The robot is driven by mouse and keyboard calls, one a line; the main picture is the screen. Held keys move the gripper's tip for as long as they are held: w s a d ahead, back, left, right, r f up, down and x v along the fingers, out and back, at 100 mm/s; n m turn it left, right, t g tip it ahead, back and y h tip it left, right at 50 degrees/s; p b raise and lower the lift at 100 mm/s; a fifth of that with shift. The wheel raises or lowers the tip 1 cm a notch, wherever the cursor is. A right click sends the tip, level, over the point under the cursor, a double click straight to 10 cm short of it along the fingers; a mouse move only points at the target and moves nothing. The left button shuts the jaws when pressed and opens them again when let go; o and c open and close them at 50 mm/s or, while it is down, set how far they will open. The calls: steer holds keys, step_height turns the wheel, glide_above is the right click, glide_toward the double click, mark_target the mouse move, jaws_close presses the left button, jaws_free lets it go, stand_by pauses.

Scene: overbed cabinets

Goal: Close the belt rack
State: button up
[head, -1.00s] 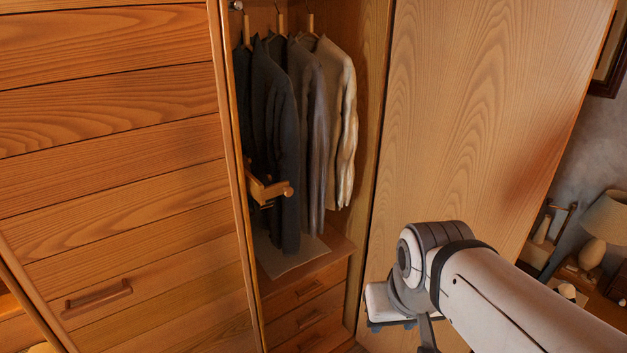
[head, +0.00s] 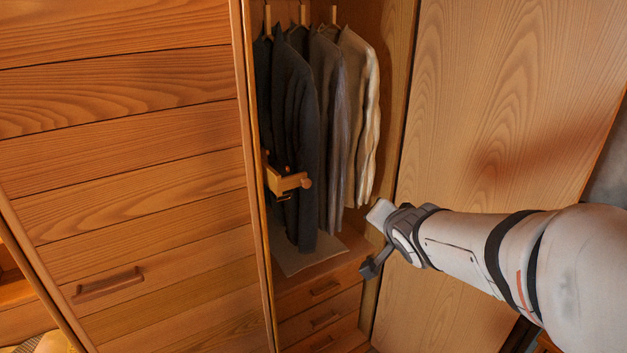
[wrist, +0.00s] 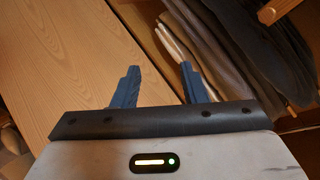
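The belt rack (head: 287,181) is a small wooden bar with a round knob end. It sticks out of the wardrobe opening at its left side, in front of the dark jackets. A wooden piece that looks like its end (wrist: 276,10) shows at the top right of the wrist view. My gripper (wrist: 158,78) is open and empty, with its two blue fingers apart. In the head view it is at the right side of the opening, lower than the rack and apart from it. Its fingertips are mostly hidden there.
Several jackets (head: 335,130) hang inside the wardrobe above a grey mat (head: 300,255) and drawers (head: 322,318). A slatted wooden front (head: 130,160) stands to the left. An open door panel (head: 490,120) is to the right, behind my arm.

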steer(key=w+a+m+t+y+b, duration=0.2)
steer(key=w+a+t+y, duration=0.1)
steer(key=w+a, duration=0.25)
steer(key=m+y, duration=0.2)
steer(key=y, duration=0.4)
glide_toward(308, 185)
steer(key=x, duration=0.4)
steer(key=shift+t, duration=0.3)
steer(key=x, duration=0.6)
steer(key=shift+w+a, duration=0.2)
steer(key=shift+w, duration=0.05)
steer(key=shift+c, duration=0.3)
steer(key=shift+f, duration=0.1)
jaws_close()
